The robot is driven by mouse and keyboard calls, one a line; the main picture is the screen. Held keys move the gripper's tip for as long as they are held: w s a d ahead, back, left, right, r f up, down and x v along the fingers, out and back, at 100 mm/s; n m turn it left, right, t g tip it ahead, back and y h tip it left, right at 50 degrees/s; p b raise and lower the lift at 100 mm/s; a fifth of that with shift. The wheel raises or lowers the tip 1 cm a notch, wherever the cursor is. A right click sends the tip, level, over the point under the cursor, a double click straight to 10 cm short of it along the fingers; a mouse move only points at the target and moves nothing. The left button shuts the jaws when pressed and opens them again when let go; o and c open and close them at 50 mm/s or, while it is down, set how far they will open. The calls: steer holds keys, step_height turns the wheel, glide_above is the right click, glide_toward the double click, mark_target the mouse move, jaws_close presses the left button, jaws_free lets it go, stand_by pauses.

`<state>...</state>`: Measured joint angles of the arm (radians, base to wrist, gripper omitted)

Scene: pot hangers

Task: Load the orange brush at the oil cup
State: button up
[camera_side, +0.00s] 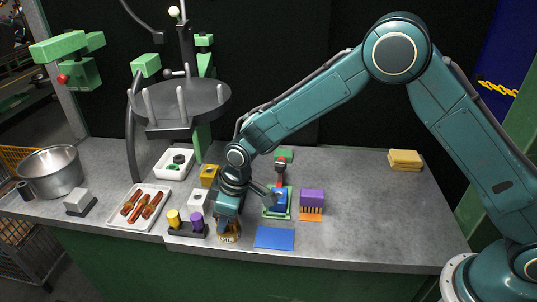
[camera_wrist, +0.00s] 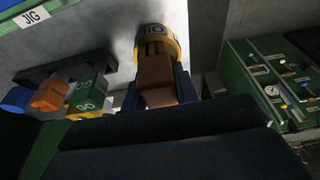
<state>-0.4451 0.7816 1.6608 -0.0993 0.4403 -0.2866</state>
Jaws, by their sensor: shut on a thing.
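In the side view my gripper (camera_side: 228,215) points down at the oil cup (camera_side: 230,238), near the front edge of the bench. In the wrist view my gripper (camera_wrist: 160,95) is shut on an orange-brown block, the orange brush (camera_wrist: 156,77). The oil cup (camera_wrist: 154,32), with a yellow band and OIL lettering, is directly beyond the brush. The brush's bristle end is over or inside the cup's mouth; I cannot tell how deep. In the side view the brush is mostly hidden by my gripper.
A dark rack (camera_side: 187,232) with yellow and purple pieces stands left of the cup. A blue mat (camera_side: 274,238) lies to the right, with a purple-topped brush (camera_side: 312,200) behind it. A white tray of sausage-like pieces (camera_side: 140,206) is further left.

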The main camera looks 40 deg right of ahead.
stand_by(0.7)
steer(key=shift+r, duration=3.5)
